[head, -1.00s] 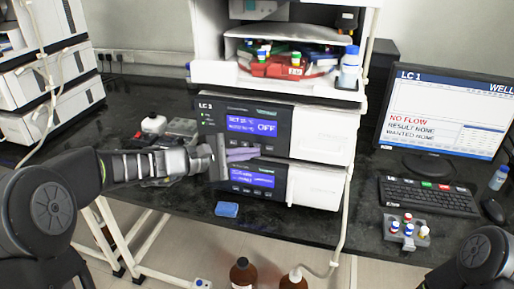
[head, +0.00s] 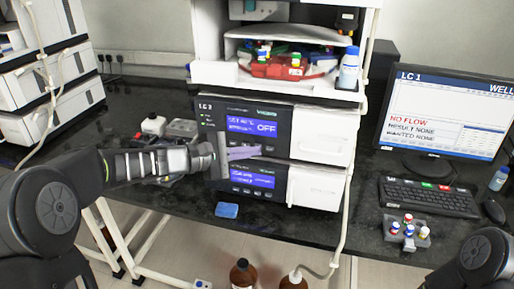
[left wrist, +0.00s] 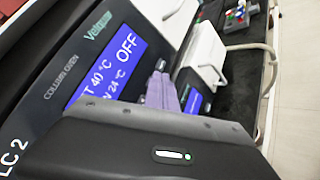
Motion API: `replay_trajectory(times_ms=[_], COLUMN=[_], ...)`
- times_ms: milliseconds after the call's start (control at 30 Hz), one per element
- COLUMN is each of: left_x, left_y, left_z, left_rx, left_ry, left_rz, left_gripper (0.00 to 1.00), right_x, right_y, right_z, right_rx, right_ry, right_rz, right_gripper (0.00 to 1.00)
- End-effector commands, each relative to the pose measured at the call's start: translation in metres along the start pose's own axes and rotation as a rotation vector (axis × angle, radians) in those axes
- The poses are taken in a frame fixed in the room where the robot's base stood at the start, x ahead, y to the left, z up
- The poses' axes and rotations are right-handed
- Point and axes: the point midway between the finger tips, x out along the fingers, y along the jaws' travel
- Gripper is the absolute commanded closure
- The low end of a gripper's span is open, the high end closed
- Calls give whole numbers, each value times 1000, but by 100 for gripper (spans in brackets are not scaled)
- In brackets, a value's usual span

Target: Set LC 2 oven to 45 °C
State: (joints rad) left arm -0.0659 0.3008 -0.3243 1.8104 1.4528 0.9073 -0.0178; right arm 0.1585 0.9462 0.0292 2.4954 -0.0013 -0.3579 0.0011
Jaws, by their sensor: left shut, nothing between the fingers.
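The LC 2 column oven (head: 270,125) is the upper unit in the middle stack in the head view. Its blue display (head: 250,126) reads OFF. In the left wrist view the display (left wrist: 105,72) shows a set value of 40 °C and 24 °C below it. My left gripper (head: 258,151) is shut and empty, its purple fingers at the oven's lower front by the button row. The fingers (left wrist: 162,92) also show in the left wrist view, and I cannot tell whether they touch a button. They hide part of the front. My right gripper is not in view.
A second unit with a blue display (head: 252,178) sits directly below the oven. A shelf with a red tray (head: 275,69) and a bottle (head: 348,68) stands above. A blue block (head: 227,210) lies on the dark bench. A monitor (head: 447,112) and keyboard (head: 428,196) are at right.

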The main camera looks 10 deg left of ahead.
Motion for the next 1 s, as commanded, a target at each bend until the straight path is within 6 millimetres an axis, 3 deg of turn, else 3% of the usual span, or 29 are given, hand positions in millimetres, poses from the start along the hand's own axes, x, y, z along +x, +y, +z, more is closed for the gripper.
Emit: replay_trajectory(times_ms=[1000], left_x=[-12], left_y=[-9], left_z=[8], left_rx=[0], left_ry=[0], left_rz=[1], left_gripper=[100], right_x=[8], right_y=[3], right_z=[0], right_rx=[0], right_ry=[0], right_rz=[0], right_gripper=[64])
